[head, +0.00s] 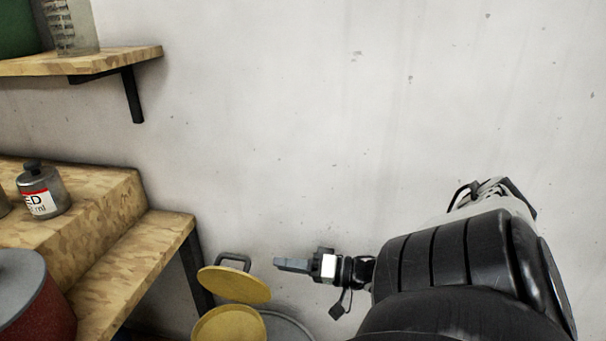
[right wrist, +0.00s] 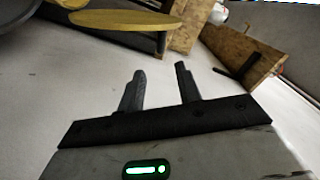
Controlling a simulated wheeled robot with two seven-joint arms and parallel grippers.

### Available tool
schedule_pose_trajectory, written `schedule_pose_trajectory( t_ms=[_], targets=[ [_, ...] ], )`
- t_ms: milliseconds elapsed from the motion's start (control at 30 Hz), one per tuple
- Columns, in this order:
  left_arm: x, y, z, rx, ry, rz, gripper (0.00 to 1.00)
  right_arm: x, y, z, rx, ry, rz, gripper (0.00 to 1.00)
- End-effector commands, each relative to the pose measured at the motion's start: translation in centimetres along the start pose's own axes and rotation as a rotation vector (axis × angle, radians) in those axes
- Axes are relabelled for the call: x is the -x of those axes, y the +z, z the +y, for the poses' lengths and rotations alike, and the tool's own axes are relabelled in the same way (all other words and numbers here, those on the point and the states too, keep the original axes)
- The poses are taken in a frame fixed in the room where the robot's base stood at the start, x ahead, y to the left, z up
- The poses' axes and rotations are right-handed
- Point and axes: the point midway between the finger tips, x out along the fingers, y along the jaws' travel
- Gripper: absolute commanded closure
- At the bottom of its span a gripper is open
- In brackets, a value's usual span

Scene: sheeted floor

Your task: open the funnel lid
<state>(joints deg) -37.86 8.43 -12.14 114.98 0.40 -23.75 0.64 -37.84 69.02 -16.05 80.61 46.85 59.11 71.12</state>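The yellow round funnel lid (head: 235,284) is at the bottom centre-left of the head view, tilted up, with a grey loop handle (head: 233,260) behind its upper edge. A yellow round funnel top (head: 229,326) shows just below it, cut by the picture's edge. My right gripper (head: 279,264) is a little right of the lid, apart from it. In the right wrist view my right gripper (right wrist: 160,68) has its fingers apart with nothing between them. A yellow disc (right wrist: 125,19), seemingly the lid, lies beyond the fingers. My left gripper is not in view.
A grey round rim (head: 290,327) lies beside the funnel. A stepped wooden bench (head: 150,250) stands left, with a labelled grey bottle (head: 42,192) and a red pot (head: 35,310). A wall shelf (head: 110,60) is above. The wall on the right is bare.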

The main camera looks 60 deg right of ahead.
Motion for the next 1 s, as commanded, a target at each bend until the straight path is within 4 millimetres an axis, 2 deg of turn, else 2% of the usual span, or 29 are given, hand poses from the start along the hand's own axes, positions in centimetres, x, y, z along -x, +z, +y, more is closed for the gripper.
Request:
schedule_pose_trajectory(
  t_ms=[100, 300, 900, 1000],
  targets=[
    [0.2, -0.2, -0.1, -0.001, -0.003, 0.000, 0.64, 2.0, 0.0, 0.0, 0.000, 0.003, -0.001, 0.66],
    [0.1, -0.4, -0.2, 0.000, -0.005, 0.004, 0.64, 3.3, 0.0, 0.0, 0.001, 0.000, 0.000, 0.66],
    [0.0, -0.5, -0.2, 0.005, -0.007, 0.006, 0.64, 3.4, 0.0, 0.0, 0.000, 0.000, 0.000, 0.66],
    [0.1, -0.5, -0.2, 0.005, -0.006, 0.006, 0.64, 3.2, 0.9, 0.2, 0.000, 0.018, -0.007, 0.66]
  ],
)
